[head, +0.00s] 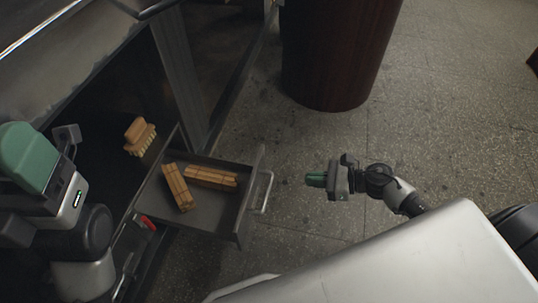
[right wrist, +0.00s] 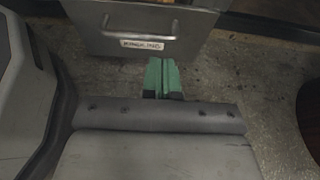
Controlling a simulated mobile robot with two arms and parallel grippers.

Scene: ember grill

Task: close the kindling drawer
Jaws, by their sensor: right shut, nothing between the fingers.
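The kindling drawer (head: 215,222) stands pulled out from the dark cabinet in the head view, with two bundles of wood sticks (head: 178,187) (head: 211,177) inside. Its bar handle (head: 265,192) is on the front panel, facing right. In the right wrist view the drawer front (right wrist: 185,45) shows at the top with a handle (right wrist: 140,33) and a label, partly blurred. My right gripper (head: 316,179) is shut and empty, to the right of the handle and apart from it. Its green fingers (right wrist: 162,77) point toward the drawer front.
A red object (head: 147,222) is beside the drawer's near side. A dark reddish-brown barrel (head: 338,55) stands on the floor at the top. The speckled floor (head: 450,120) to the right is clear.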

